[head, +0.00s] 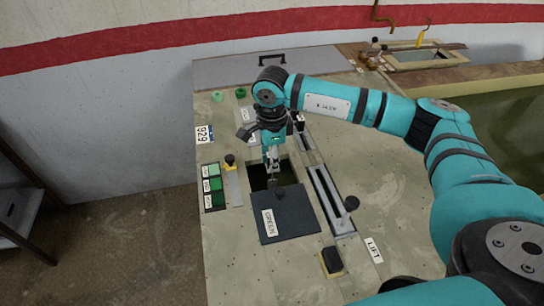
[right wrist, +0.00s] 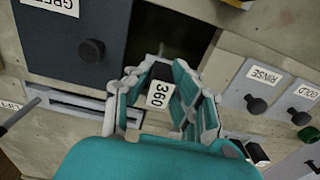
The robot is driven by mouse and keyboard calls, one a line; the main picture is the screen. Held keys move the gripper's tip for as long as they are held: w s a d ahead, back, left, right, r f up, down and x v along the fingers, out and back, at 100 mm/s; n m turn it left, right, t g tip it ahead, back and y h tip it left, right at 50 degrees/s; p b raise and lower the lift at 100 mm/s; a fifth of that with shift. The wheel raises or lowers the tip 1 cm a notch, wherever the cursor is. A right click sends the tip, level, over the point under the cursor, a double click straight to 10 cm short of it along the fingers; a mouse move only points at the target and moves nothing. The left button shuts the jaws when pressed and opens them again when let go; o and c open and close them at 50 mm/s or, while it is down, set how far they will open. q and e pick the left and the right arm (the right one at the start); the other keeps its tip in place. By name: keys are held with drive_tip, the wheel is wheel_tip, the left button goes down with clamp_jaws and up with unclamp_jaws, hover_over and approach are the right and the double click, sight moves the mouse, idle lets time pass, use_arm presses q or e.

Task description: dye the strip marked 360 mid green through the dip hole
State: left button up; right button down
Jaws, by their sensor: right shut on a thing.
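The strip's white tag marked 360 (right wrist: 160,94) shows between the fingers of my right gripper (right wrist: 163,75) in the right wrist view. The gripper is shut on the strip. In the head view my right gripper (head: 271,165) points down over the dark dip hole (head: 258,175). How far the strip reaches into the hole is hidden. A dark lid marked GREEN (head: 288,222) lies beside the hole, leaving it open. A shade card (head: 213,186) with three greens lies left of the hole. My left gripper is not in view.
Lids marked RINSE (right wrist: 246,88) and GOLD (right wrist: 296,102) show in the right wrist view. A yellow-and-black block (head: 331,261) lies at the front.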

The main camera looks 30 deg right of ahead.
sight(272, 180)
wheel_tip(272, 180, down, 7)
drive_tip(key=b, duration=0.5)
drive_tip(key=shift+r, duration=0.1)
drive_tip(key=shift+f+b, duration=0.7)
drive_tip(key=shift+f, duration=0.15)
idle(6.2)
